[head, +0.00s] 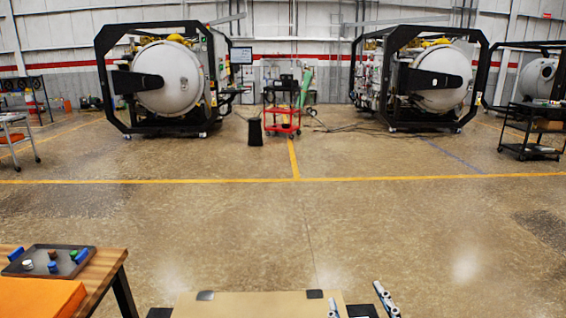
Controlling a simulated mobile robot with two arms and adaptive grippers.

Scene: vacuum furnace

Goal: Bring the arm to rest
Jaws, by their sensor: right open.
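My right gripper (359,303) is at the bottom edge of the head view, right of centre. Its two silvery fingers stand apart, so it is open, and I see nothing held between them. The rest of the right arm is out of the frame. My left gripper is not in view.
A tan flat surface (255,305) with black corner pieces lies at the bottom. A wooden table (105,268) at lower left bears a dark tray (50,250) of small coloured items. Furnaces (165,78) (442,80) and a red cart (283,118) stand far off. The floor between is clear.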

